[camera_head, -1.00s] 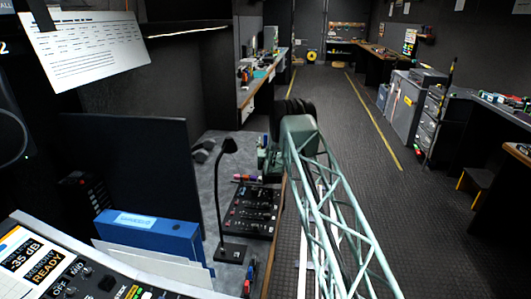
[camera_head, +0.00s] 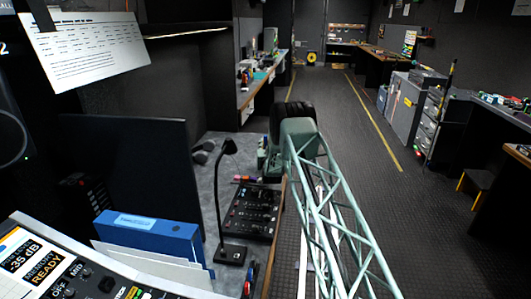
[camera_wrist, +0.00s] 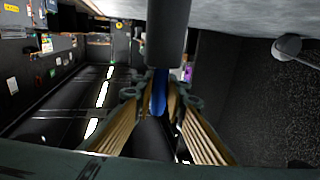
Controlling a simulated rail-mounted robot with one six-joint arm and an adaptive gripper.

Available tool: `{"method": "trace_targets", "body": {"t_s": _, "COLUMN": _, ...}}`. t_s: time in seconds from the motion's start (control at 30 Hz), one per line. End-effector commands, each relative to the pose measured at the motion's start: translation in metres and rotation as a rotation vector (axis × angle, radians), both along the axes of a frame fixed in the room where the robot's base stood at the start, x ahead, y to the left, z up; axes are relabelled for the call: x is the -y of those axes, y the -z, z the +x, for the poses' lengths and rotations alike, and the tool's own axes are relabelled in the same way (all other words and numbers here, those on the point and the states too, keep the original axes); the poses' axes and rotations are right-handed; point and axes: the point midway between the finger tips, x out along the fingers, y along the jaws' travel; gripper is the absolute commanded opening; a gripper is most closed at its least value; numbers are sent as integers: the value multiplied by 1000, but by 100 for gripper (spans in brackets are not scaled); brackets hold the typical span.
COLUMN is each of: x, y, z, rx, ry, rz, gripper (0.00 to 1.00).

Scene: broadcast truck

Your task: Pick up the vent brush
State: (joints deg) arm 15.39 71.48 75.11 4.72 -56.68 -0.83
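The wrist view is inverted, with the grey desk top along its upper edge. A slim blue piece (camera_wrist: 158,95), which looks like the vent brush's handle, shows between the ribbed gold fingers of my gripper (camera_wrist: 160,88). A dark cylinder (camera_wrist: 167,30) sits right above it in the picture; I cannot tell whether it is part of the brush or a holder. The fingers flank the blue piece closely, but whether they press on it is unclear. In the head view my gripper is mostly hidden behind my wrist, beside the desk edge, and the brush cannot be made out.
A control panel with sliders (camera_head: 252,212) and a gooseneck microphone (camera_head: 229,147) stand on the near desk. Small coloured items (camera_head: 247,179) lie behind the panel. A purple item (camera_wrist: 188,73) is close to the fingers. A blue binder (camera_head: 150,232) stands at left. The aisle floor (camera_head: 345,135) is clear.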

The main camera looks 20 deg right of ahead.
Motion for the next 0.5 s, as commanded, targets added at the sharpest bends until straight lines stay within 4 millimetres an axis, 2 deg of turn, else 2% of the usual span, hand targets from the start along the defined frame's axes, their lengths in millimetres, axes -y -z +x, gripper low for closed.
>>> {"method": "trace_targets", "body": {"t_s": 0.5, "x": 0, "y": -3, "z": 0, "rx": 1, "ry": 0, "rz": 0, "gripper": 2}}
